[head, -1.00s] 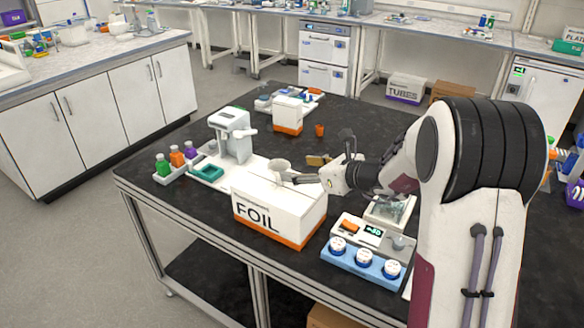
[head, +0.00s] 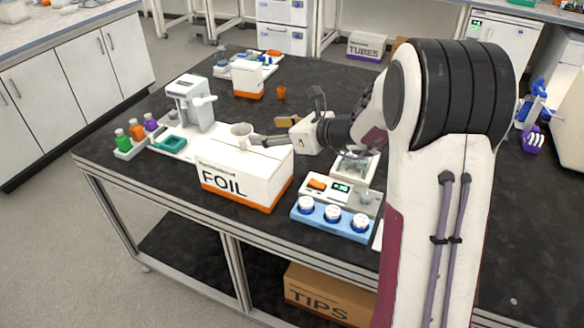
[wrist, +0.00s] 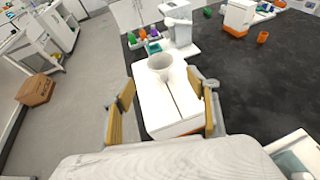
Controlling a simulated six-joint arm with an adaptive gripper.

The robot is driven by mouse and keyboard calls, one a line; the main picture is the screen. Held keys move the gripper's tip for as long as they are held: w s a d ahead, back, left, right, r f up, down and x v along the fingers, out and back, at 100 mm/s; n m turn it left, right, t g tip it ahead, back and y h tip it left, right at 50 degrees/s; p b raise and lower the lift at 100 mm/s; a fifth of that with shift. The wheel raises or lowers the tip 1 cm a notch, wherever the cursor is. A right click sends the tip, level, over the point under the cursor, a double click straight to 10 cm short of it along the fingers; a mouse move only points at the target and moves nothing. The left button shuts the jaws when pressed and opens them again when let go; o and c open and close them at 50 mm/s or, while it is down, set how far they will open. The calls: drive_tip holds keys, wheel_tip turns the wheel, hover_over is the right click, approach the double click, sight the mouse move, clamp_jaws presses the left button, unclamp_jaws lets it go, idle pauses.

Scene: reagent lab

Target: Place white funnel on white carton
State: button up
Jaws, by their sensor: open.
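The white funnel (head: 241,130) sits on top of the white FOIL carton (head: 215,178), near its far edge, mouth up. In the wrist view the funnel (wrist: 161,64) is at the far end of the carton top (wrist: 160,100). My gripper (head: 268,141) is just right of the funnel, low over the carton top. In the wrist view its two fingers stand wide apart on either side of the carton, with nothing between them but the carton top below. The funnel is ahead of the fingertips and appears clear of them.
A smaller white carton with an orange base (head: 248,80) stands further back beside an orange cup (head: 281,91). A white instrument (head: 190,103) and several capped bottles (head: 137,130) are left.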

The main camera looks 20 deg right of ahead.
drive_tip(key=shift+a, duration=0.1)
drive_tip(key=s+a+r+n+g, duration=0.3)
drive_tip(key=s+a+n, duration=0.3)
drive_tip(key=s+n, duration=0.3)
drive_tip(key=s+a+r+n+g, duration=0.2)
drive_tip(key=s+a+n, duration=0.4)
drive_tip(key=s, duration=0.5)
drive_tip(key=s+d+n+h, duration=0.3)
drive_tip(key=s+n, duration=0.4)
drive_tip(key=s, duration=0.3)
drive_tip(key=s+d+n+h, duration=0.4)
drive_tip(key=s+n, duration=0.3)
drive_tip(key=s, duration=0.3)
drive_tip(key=shift+d+f+n+g, duration=0.4)
drive_tip(key=shift+d+f, duration=0.05)
drive_tip(key=shift+d, duration=0.15)
drive_tip(key=shift+s, duration=0.1)
